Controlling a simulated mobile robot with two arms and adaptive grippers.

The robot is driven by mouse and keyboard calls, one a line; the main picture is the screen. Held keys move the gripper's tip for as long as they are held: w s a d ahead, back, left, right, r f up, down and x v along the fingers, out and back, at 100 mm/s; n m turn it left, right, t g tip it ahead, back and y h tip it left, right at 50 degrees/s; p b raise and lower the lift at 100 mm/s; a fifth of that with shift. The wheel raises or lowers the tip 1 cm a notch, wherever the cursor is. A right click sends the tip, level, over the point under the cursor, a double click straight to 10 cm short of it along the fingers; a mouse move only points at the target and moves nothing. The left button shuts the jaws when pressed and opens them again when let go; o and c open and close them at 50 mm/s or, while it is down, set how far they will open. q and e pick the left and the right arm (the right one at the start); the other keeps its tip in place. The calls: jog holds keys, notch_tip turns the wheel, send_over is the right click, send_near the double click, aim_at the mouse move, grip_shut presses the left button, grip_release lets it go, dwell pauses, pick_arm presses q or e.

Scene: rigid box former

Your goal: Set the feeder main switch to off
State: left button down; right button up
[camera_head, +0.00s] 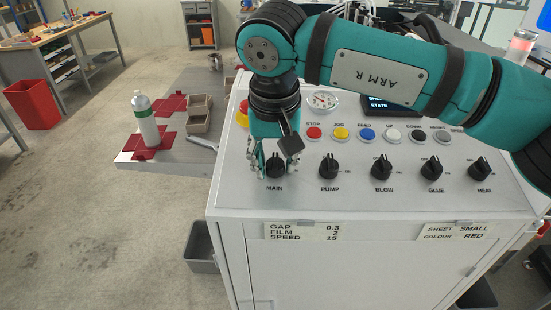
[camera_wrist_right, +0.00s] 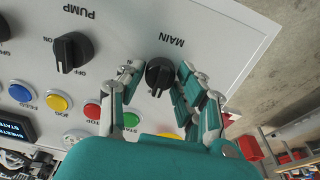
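The black MAIN knob (camera_head: 276,167) is at the left end of the row of rotary knobs on the panel's front. In the wrist view the MAIN knob (camera_wrist_right: 159,76) stands between my fingers, its grip bar roughly upright in the picture. Its OFF and ON marks are not readable, so I cannot tell its setting. My right gripper (camera_head: 270,168) reaches down over it from above. In the wrist view my right gripper (camera_wrist_right: 158,80) is open, one finger on each side of the knob, with narrow gaps seemingly left. My left gripper is not in view.
The PUMP knob (camera_head: 329,168) is the nearest neighbour, then BLOW (camera_head: 381,168), GLUE (camera_head: 435,167) and HEAT (camera_head: 480,168). Coloured buttons, including red STOP (camera_head: 314,133), line the panel behind. A white bottle (camera_head: 146,122) stands left of the machine.

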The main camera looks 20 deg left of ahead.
jog(key=o, duration=0.3)
jog(key=v, duration=1.2)
